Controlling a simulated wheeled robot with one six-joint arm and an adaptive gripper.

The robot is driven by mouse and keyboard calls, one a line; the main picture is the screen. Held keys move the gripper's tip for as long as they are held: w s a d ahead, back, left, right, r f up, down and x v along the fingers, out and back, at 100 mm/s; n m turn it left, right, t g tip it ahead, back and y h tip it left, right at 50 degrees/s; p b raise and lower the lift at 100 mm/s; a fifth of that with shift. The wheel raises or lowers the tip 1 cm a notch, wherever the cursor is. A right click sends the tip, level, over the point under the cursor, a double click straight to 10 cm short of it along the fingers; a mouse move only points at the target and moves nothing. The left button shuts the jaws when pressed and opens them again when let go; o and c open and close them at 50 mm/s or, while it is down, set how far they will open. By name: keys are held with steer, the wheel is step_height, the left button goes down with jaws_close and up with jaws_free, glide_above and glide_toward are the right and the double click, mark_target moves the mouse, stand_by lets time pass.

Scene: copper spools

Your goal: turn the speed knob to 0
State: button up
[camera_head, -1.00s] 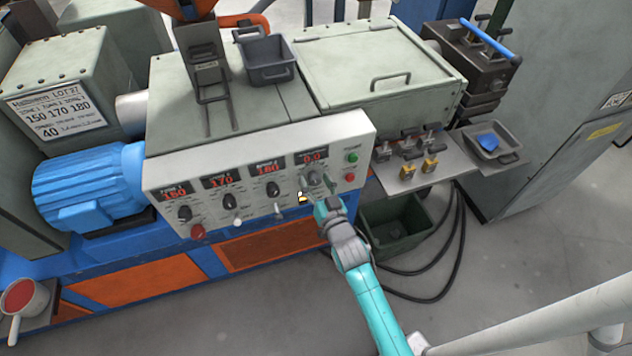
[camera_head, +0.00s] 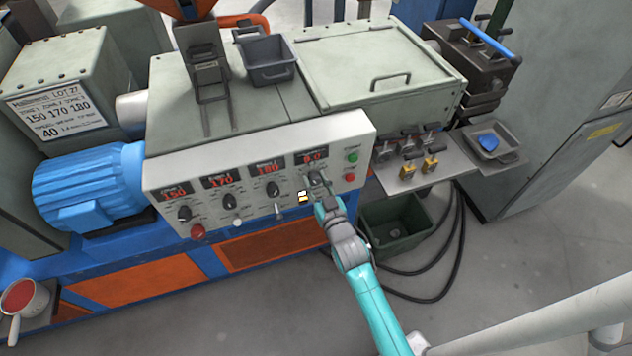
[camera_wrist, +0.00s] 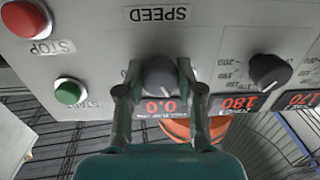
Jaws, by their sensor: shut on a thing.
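The speed knob (camera_wrist: 160,78) is a grey knob on the white control panel (camera_head: 240,143). It sits between the word SPEED and its red display (camera_wrist: 160,107) in the upside-down wrist view. The display reads 0.0 there. My gripper (camera_wrist: 158,72) is shut on the knob, with one finger on each side of it. In the head view my gripper (camera_head: 318,183) is at the right part of the panel and covers most of the knob.
A green start button (camera_head: 352,157) and a red stop button (camera_head: 350,177) sit close to the right of the knob. A zone knob (camera_head: 273,188) is to its left. A dark green bin (camera_head: 385,243) stands on the floor below right.

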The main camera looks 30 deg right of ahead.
steer(key=n, duration=0.4)
steer(key=shift+n, duration=0.3)
steer(key=n, duration=0.4)
steer(key=shift+r+n, duration=0.1)
steer(key=shift+n, duration=0.2)
steer(key=o, duration=1.2)
steer(key=shift+c, duration=0.2)
steer(key=s+a, duration=0.2)
steer(key=s, duration=0.9)
steer(key=shift+s+r, duration=0.15)
steer(key=shift+s, duration=0.25)
steer(key=shift+a, duration=0.1)
